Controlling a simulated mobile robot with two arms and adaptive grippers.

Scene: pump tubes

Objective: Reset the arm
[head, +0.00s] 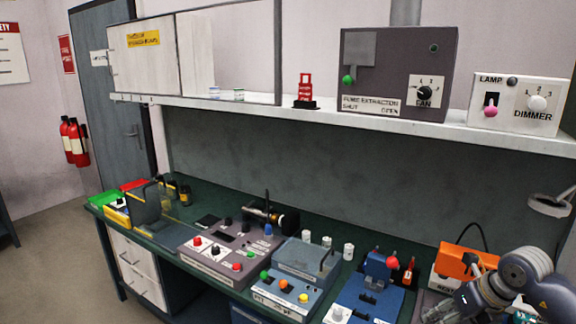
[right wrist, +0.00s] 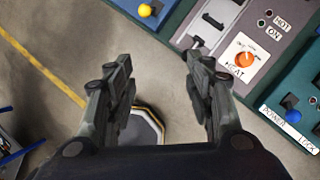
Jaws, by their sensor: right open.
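My right arm comes in at the lower right of the head view, in front of the bench's right end. In the right wrist view my right gripper (right wrist: 160,60) is open, its two dark fingers well apart with nothing between them. Bare floor lies below the gap. The front panel with the orange heat knob (right wrist: 245,58) is to the right of the fingers, apart from them. In the head view part of the right hand is cut off by the lower edge. My left arm and gripper are not in view.
The green bench (head: 206,207) carries several control boxes, among them a grey one (head: 205,262), a blue one (head: 355,300) and an orange one (head: 458,262). A shelf (head: 215,105) with a fan box (head: 385,100) and dimmer box (head: 510,118) runs above. Floor at left is clear.

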